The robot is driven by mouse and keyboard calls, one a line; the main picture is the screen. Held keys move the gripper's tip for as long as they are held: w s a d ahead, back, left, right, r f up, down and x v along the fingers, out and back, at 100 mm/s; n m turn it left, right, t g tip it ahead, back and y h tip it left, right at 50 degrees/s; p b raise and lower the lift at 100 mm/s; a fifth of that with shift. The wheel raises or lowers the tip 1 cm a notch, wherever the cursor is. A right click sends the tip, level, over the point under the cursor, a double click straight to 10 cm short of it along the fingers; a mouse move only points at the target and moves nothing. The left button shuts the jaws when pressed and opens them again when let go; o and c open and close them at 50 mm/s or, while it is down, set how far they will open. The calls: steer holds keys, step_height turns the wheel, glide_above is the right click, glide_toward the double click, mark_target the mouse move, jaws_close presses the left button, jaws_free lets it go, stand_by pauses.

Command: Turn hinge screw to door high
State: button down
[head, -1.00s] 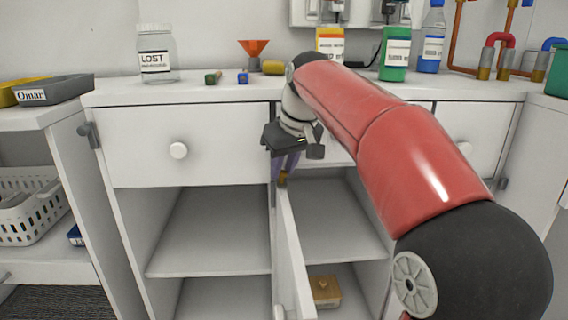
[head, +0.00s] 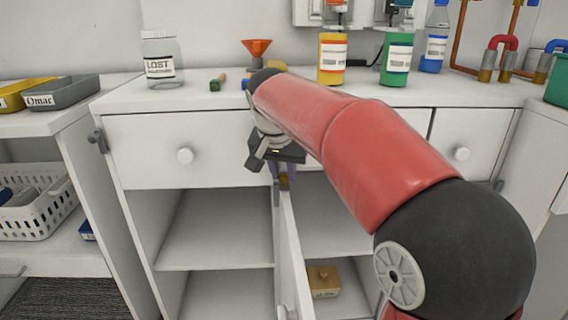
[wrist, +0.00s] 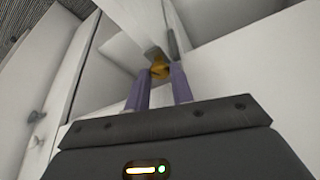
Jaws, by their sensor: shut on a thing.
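The hinge screw (wrist: 159,71) is a small brass-yellow piece at the top of the open cabinet door (head: 290,250). It also shows in the head view (head: 283,181). My gripper (wrist: 160,82) has its two purple fingers on either side of the screw and is shut on it. In the head view my gripper (head: 283,176) points down at the door's top, just below the drawer front. The door stands swung outward, seen nearly edge-on. My red arm covers part of the counter and the right drawers.
The counter (head: 210,95) holds a "LOST" jar (head: 160,62), an orange funnel (head: 256,48) and several bottles. Below are open shelves; a wooden box (head: 323,281) lies right of the door. A white basket (head: 40,207) stands at left.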

steer(key=shift+a+m+g+h+p, duration=0.1)
steer(key=shift+m+g+h+p, duration=0.25)
steer(key=shift+m, duration=0.65)
steer(key=c, duration=1.2)
jaws_free()
steer(key=shift+r, duration=0.1)
steer(key=p+v, duration=0.1)
steer(key=v, duration=0.6)
steer(key=shift+r, duration=0.25)
steer(key=shift+s, duration=0.2)
